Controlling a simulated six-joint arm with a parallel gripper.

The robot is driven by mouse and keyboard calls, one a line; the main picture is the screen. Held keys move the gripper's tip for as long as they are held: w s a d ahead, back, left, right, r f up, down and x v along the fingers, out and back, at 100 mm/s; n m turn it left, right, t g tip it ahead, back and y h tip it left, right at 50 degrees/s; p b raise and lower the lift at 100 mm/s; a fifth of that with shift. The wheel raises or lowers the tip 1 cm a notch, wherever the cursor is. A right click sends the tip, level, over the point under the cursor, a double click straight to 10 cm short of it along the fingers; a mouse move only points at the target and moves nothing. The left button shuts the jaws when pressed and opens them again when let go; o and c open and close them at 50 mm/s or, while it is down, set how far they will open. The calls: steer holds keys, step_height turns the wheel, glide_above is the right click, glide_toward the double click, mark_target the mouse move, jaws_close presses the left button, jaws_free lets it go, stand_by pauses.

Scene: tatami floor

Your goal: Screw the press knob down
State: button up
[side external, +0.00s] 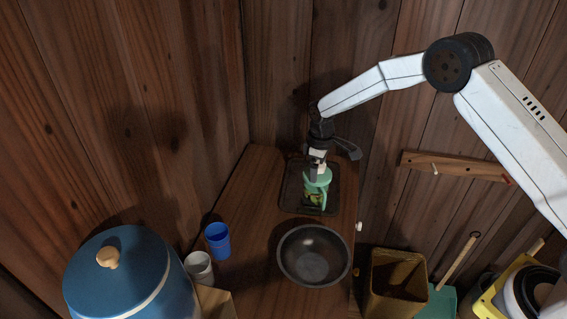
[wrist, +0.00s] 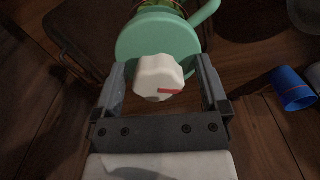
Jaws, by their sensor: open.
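The press knob (wrist: 159,78) is white and lobed, with a red mark on its side. It sits above the round green top (wrist: 157,38) of the press. In the side view the green press (side external: 317,181) stands on a dark tray (side external: 292,198), with leafy green stuff showing in its lower part. My gripper (wrist: 160,75) is open, with one finger on each side of the knob. A gap shows between the knob and each finger in the wrist view. In the side view my gripper (side external: 318,165) points down over the press and partly hides the knob.
A large blue lidded container (side external: 130,280) is at the left front. Wooden walls stand close behind. A bin (side external: 396,285) stands right of the table.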

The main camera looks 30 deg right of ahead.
steer(key=shift+d+r, duration=0.1)
steer(key=shift+r, duration=4.25)
steer(key=shift+n, duration=0.3)
steer(key=n, duration=0.4)
steer(key=shift+r, duration=0.15)
steer(key=n, duration=0.5)
steer(key=shift+r, duration=0.2)
steer(key=n, duration=0.5)
steer(key=shift+w+r+n, duration=0.1)
steer(key=shift+r+n, duration=0.05)
steer(key=shift+n, duration=0.25)
steer(key=n, duration=0.4)
steer(key=shift+r+n, duration=0.15)
steer(key=shift+n, duration=0.15)
steer(key=shift+f, duration=5)
